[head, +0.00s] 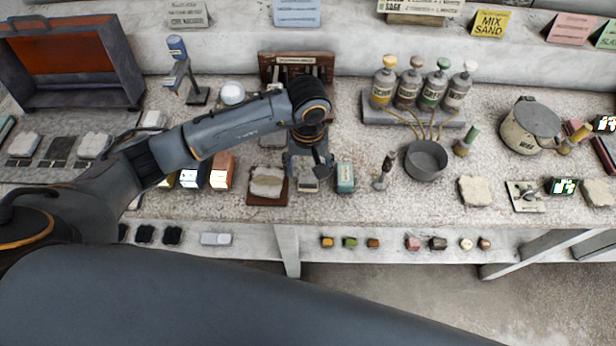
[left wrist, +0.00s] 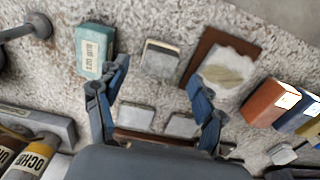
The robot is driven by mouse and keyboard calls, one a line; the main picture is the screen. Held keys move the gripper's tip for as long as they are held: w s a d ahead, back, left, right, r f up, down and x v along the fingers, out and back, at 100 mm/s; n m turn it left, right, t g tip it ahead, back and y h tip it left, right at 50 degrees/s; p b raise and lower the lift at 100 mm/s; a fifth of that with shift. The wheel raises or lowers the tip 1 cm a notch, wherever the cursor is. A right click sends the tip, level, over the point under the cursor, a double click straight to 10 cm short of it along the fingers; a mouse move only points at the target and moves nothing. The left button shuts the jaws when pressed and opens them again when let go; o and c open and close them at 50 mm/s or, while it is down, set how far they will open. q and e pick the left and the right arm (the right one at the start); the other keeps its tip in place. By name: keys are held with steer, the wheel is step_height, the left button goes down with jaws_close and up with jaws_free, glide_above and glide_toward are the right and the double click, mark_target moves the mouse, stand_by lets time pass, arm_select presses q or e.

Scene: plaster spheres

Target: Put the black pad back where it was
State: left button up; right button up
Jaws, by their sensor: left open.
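A dark pad (head: 60,150) lies between two pale pads on the grey bench at the left of the head view. Several black pads (head: 145,234) also lie on the lower ledge. I cannot tell which one is the task's black pad. No black pad shows clearly there. My right gripper is not in view.
Beside the block are a teal grit box (head: 345,178) and a brown board (head: 253,200) bearing a plaster piece. Orange and blue boxes (head: 222,172) stand left. Bottles (head: 407,88), a grey bowl (head: 426,160) and a pot (head: 530,125) stand right.

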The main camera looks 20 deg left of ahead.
mark_target(308, 177)
arm_select(q)
step_height(308, 177, up, 8)
steer(key=b, duration=0.1)
steer(key=shift+f+b, duration=0.25)
steer(key=shift+b, duration=0.15)
